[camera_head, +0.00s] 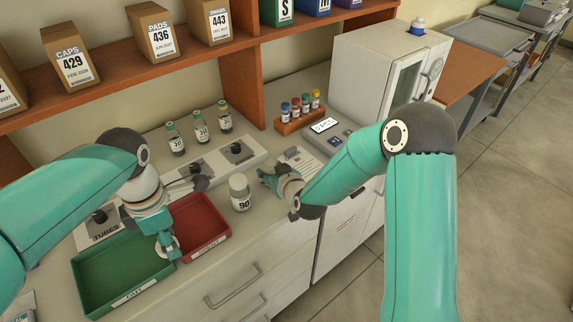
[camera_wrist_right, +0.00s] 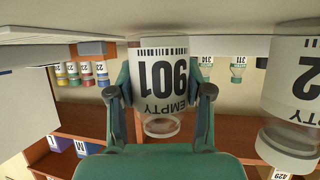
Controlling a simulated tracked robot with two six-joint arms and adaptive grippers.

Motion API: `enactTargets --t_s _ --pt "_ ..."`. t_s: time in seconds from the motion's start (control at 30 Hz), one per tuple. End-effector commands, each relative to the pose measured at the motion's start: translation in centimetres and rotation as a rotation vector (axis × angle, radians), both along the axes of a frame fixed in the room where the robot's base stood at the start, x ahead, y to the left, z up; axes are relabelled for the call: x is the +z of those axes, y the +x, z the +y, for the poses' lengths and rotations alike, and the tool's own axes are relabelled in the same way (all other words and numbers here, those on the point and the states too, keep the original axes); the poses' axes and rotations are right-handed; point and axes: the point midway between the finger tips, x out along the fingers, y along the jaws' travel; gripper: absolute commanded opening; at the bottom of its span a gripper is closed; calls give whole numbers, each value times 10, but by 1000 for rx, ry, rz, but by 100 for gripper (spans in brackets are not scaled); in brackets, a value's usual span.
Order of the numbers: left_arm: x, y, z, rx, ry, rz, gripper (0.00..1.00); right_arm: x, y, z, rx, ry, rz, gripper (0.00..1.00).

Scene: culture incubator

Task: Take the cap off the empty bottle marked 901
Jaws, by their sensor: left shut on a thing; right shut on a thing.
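The bottle marked 901 (camera_wrist_right: 162,85) is between the fingers of my right gripper (camera_wrist_right: 160,100) in the right wrist view, which shows it upside down. Its label reads EMPTY. Its neck end is clear with a pale rim, and I see no white cap on it. In the head view my right gripper (camera_head: 265,177) is low over the counter and largely hides what it grips. My left gripper (camera_head: 165,246) is shut, pointing down by the trays, with a small pale disc (camera_head: 172,248) at its fingers that looks like the cap.
Another white bottle (camera_head: 240,193) stands left of my right gripper; its last digit is unclear. A capped bottle ending in 2 (camera_wrist_right: 292,85) shows in the wrist view. A green tray (camera_head: 95,268) and red tray (camera_head: 224,232) lie in front. A tube rack (camera_head: 287,126) stands behind.

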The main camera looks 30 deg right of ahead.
Motion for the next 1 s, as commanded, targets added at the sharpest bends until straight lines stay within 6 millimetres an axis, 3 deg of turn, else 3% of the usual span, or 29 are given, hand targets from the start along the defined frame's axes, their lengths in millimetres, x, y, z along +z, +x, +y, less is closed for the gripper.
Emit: enactTargets --t_s 0.3,1.0 --pt "0 0 0 -1 0 0 1 -6 0 0 0 0 -2 0" --pt "-21 0 -1 -2 0 0 1 -26 -4 -1 -1 1 15 0"
